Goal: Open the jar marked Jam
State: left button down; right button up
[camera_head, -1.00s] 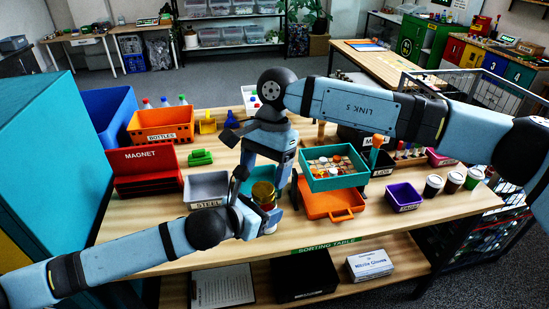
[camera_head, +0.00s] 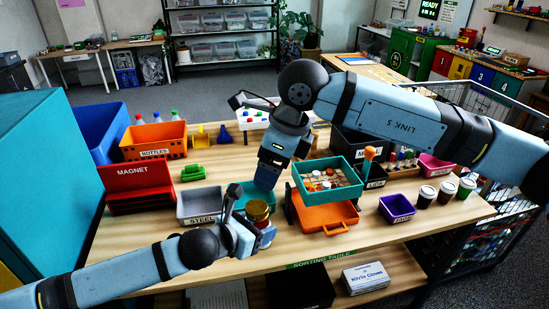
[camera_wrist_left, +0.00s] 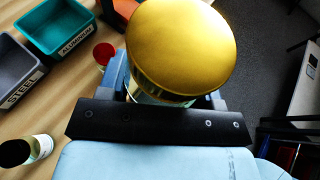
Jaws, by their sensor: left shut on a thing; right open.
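A jar with a gold lid (camera_head: 257,210) is held upright in my left gripper (camera_head: 252,228), near the table's front edge. In the left wrist view, the gold lid (camera_wrist_left: 180,45) is still on and the glass body (camera_wrist_left: 158,98) shows below it between the fingers. No label on the jar can be read. My right gripper (camera_head: 266,182) is open and points down over the aluminum bin, behind and a little above the jar, apart from it. Its fingertips are hard to make out.
The steel bin (camera_head: 201,205) and teal aluminum bin (camera_wrist_left: 75,12) lie behind and left of the jar. An orange tray (camera_head: 330,219) with a teal crate (camera_head: 349,184) above it is to the right. Small cups and a purple bin (camera_head: 397,208) stand farther right.

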aim_at(256, 206)
jog(key=x, duration=1)
jog(key=shift+a+f, duration=0.1)
jog(key=shift+f, duration=0.3)
jog(key=c, duration=1.1)
jog(key=n+g, duration=0.1)
jog(key=n, duration=0.2)
jog(key=shift+w, duration=0.2)
jog(key=n+g, duration=0.1)
jog(key=n, duration=0.3)
jog(key=shift+n, duration=0.4)
jog(key=shift+r, duration=0.15)
jog(key=shift+r, duration=1.05)
